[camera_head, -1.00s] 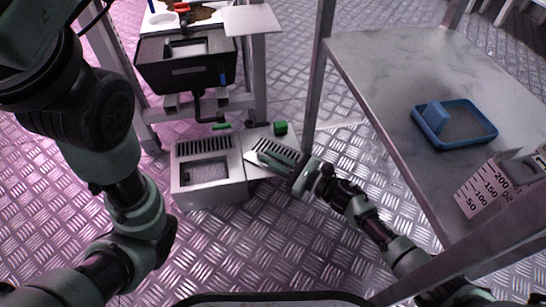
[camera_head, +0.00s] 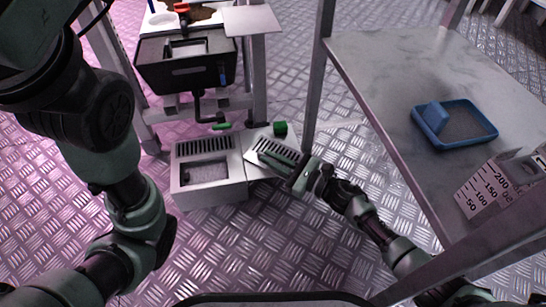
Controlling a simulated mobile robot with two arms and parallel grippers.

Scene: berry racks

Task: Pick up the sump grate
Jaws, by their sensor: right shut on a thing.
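The sump grate (camera_head: 279,149) is a light grey slotted plate at the right end of the grey metal sump box (camera_head: 212,193) on the floor. My right gripper (camera_head: 296,172) reaches in from the right and is shut on the grate's near right edge. The grate looks slightly tilted; whether it is clear of the surface below I cannot tell. The box has a slotted strip and a rectangular opening with grey content at its left. My left arm fills the left side, and its gripper is out of view.
A black tub (camera_head: 186,72) with a drain pipe stands on a rack behind the box. A green block (camera_head: 280,128) is behind the grate. A metal table (camera_head: 390,70) at right holds a blue tray (camera_head: 455,142) and a measuring container (camera_head: 485,190). The floor in front is clear.

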